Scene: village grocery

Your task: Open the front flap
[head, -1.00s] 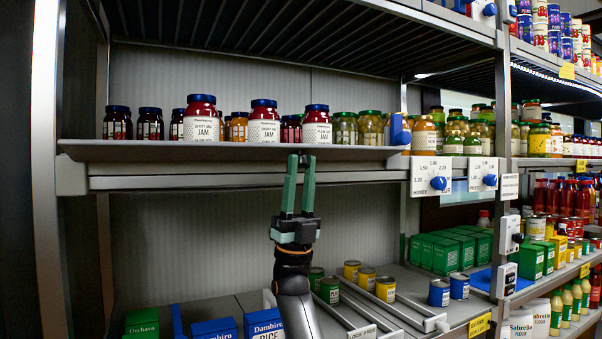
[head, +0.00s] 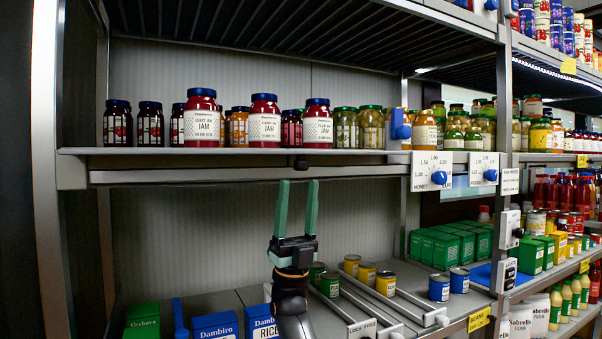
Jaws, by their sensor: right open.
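The front flap (head: 190,152) is a long grey strip along the front edge of the upper shelf, below the jam jars. It looks about level, seen nearly edge-on, and the jars behind it show almost down to their bases. A small dark piece (head: 300,163) sits under its edge. My right gripper (head: 298,184) points up just below the flap, jaws apart and empty. Its fingertips look clear of the flap edge. My left gripper is not in view.
Jam jars (head: 265,122) stand on the shelf just behind the flap. A white dial plate (head: 431,171) and a blue knob (head: 400,124) are to the right. The space under the flap on the left is free.

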